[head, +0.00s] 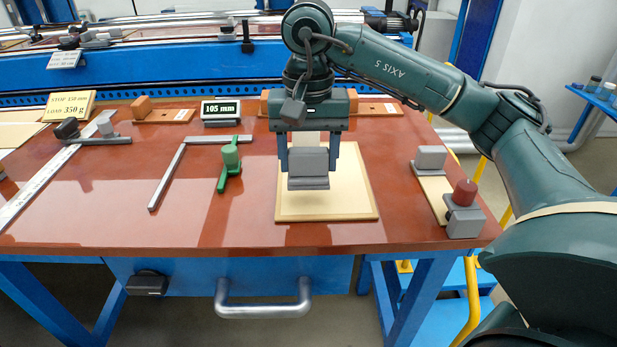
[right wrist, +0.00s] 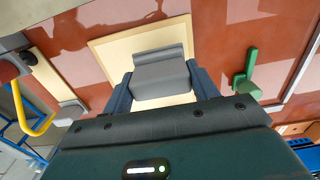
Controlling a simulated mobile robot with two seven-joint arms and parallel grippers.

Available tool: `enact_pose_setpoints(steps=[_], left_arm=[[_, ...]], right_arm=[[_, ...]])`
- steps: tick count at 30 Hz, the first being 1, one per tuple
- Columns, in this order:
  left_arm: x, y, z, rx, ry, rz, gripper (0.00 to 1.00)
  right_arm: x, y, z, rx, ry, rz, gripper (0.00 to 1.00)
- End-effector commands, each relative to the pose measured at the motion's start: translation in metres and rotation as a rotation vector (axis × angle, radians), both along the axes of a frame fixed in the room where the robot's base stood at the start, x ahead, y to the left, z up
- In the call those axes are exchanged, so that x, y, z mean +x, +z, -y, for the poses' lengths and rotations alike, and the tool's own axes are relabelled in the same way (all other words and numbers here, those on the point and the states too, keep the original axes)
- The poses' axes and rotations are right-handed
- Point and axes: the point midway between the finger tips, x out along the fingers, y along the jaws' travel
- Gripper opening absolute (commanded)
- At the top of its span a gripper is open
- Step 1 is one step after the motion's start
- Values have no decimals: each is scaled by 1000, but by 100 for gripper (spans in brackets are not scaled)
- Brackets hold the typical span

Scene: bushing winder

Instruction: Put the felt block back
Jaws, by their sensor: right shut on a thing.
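My right gripper (head: 308,165) points down over the pale square board (head: 345,205) at the middle of the table. It is shut on a grey block (head: 308,180) with a stepped lower edge, which I take to be the felt block. In the right wrist view the grey block (right wrist: 160,77) sits between the two fingers, with the board (right wrist: 110,48) beneath it. I cannot tell for sure whether the block touches the board. A pale patch shows just behind the block, partly hidden by the gripper. My left gripper is not in view.
A green clamp-like piece (head: 230,160) and a grey L-shaped bar (head: 170,172) lie left of the board. A grey block on a pale strip (head: 431,160) and a red-knobbed block (head: 464,215) stand right. A 105 mm display (head: 221,110) stands behind.

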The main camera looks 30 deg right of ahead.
Motion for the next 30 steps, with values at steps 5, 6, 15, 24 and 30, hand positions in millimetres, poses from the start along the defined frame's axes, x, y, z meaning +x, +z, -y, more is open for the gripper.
enact_pose_setpoints(steps=[5, 6, 15, 24, 30], left_arm=[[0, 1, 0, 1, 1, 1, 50], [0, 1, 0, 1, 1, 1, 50], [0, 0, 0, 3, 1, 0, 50], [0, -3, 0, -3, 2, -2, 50], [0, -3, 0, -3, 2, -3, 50]], right_arm=[[-1, -22, 0, 0, 1, -5, 34], [-1, -28, 0, -1, 1, -4, 34], [0, -37, 0, 0, 2, 0, 34], [0, -40, 0, 1, 2, -1, 71], [0, -40, 0, 1, 2, -1, 81]])
